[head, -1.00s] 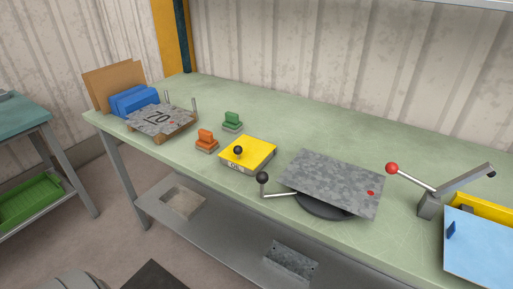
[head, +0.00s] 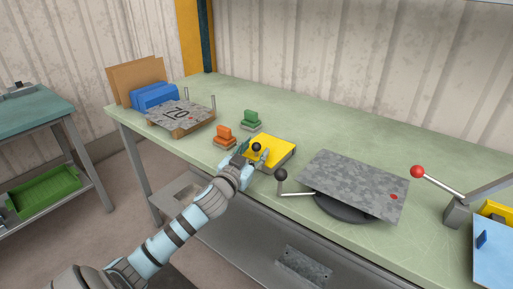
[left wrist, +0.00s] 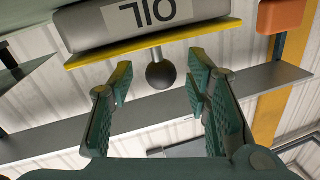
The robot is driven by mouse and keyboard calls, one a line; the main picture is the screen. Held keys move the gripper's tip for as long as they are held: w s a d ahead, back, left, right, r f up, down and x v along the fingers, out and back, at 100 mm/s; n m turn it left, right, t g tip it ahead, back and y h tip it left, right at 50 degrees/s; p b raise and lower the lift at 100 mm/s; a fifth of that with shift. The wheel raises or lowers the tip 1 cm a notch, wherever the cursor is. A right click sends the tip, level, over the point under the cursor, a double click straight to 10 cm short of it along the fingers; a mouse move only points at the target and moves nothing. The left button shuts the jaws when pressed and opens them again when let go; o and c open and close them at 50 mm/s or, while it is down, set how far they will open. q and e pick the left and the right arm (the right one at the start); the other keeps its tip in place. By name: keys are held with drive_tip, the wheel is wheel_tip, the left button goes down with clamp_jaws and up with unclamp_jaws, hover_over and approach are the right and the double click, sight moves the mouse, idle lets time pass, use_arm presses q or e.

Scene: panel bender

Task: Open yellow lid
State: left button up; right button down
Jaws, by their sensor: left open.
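The yellow lid (head: 275,150) lies shut on a box at the table's front edge, with a round black knob (head: 256,147) near its front. In the left wrist view, the lid (left wrist: 105,57) shows edge-on against a grey box (left wrist: 90,25) marked "OIL", and its knob (left wrist: 161,77) sticks out towards me. My left gripper (head: 252,155) is at the lid's front. Its fingers are open, one to each side of the knob in the left wrist view, with nothing between them gripped. My right gripper is not in view.
An orange handled block (head: 224,134) and a green one (head: 251,119) stand left of and behind the lid. A grey metal plate (head: 355,183) on a round base and a black-knobbed lever (head: 281,175) are close on the right. The table's back (head: 300,110) is clear.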

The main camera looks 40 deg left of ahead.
use_arm(q)
drive_tip(key=shift+x, duration=0.95)
clamp_jaws()
